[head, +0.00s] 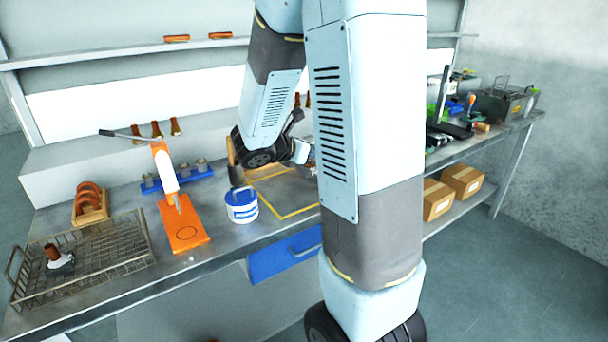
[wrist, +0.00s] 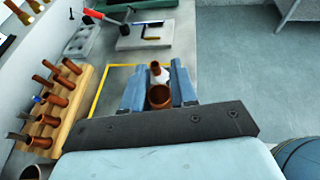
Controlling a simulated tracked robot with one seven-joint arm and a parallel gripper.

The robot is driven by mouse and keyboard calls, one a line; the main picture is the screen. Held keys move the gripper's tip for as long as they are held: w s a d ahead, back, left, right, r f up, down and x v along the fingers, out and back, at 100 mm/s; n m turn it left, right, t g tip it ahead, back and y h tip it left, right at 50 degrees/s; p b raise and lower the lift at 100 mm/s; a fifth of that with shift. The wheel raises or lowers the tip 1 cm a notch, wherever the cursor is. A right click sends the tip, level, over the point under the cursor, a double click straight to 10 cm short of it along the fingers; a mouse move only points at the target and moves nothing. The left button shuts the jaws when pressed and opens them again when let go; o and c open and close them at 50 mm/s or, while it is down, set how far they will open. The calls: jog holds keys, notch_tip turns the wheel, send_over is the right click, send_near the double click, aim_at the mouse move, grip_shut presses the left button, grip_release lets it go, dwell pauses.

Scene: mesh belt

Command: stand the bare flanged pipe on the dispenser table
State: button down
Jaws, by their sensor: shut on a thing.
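My gripper (wrist: 159,88) is shut on a copper-brown pipe (wrist: 160,97), whose open round end faces the wrist camera. A whitish piece (wrist: 157,74) shows just beyond it; I cannot tell if it is part of the pipe. In the head view my arm hides most of the gripper and the held pipe. The dispenser (head: 165,168) is orange and white with a lever, and its orange table (head: 187,232) bears a marked circle and is clear of pipes. Another brown pipe with a white-grey flange (head: 60,260) stands in the wire mesh basket at the left.
A blue and white tub (head: 242,208) stands just right of the dispenser. A wooden rack (wrist: 76,112) of several brown pipes lies left of my gripper in the wrist view. A yellow outline (head: 298,211) marks the bench. A blue rack (head: 178,180) stands behind the dispenser.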

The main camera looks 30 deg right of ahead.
jog(key=w+d+f, duration=0.1)
jog(key=w+f, duration=0.1)
jog(key=w, duration=0.1)
jog(key=w+d+f, duration=0.1)
jog(key=w+f, duration=0.2)
jog(key=w+d+f, duration=0.1)
jog(key=w+f, duration=0.2)
jog(key=w, duration=0.1)
jog(key=shift+w+d+f, duration=0.1)
jog(key=shift+d, duration=0.1)
jog(key=shift+w+d+f, duration=0.1)
jog(key=shift+w+f, duration=0.05)
jog(key=shift+f, duration=0.75)
jog(key=shift+w+f, duration=0.1)
jog(key=shift+f, duration=0.8)
jog(key=c, duration=0.9)
grip_release()
